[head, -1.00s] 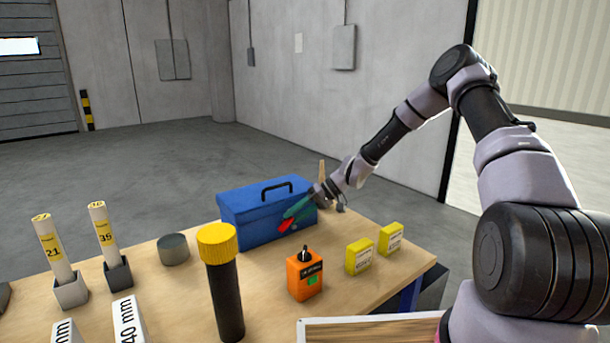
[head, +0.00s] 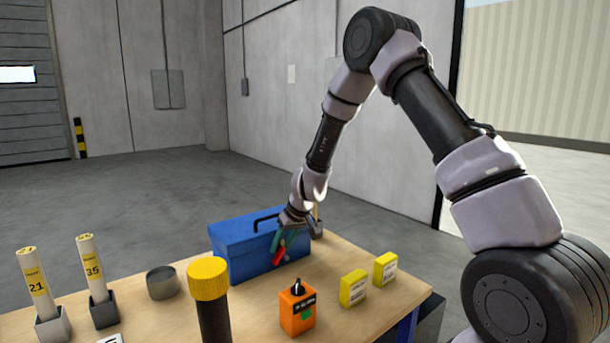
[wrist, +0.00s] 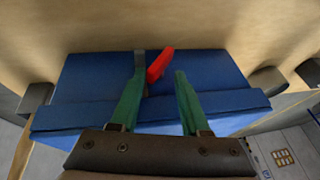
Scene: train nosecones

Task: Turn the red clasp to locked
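The blue toolbox (head: 236,243) stands on the table with its dark carry handle on top. The red clasp (head: 279,254) is at its front face and also shows in the wrist view (wrist: 160,65), tilted. My gripper (wrist: 160,75) has two green fingers spread apart, with the red clasp between and just beyond their tips. The left fingertip is close beside the clasp; I cannot tell whether it touches. In the head view my gripper (head: 280,239) reaches down over the toolbox front, partly covering it.
An orange box with a black knob (head: 297,309) and two yellow boxes (head: 353,288) stand in front and to the right. A yellow-capped black cylinder (head: 209,280), a grey round tin (head: 162,283) and labelled tubes (head: 95,266) stand to the left. Bare tabletop lies before the toolbox.

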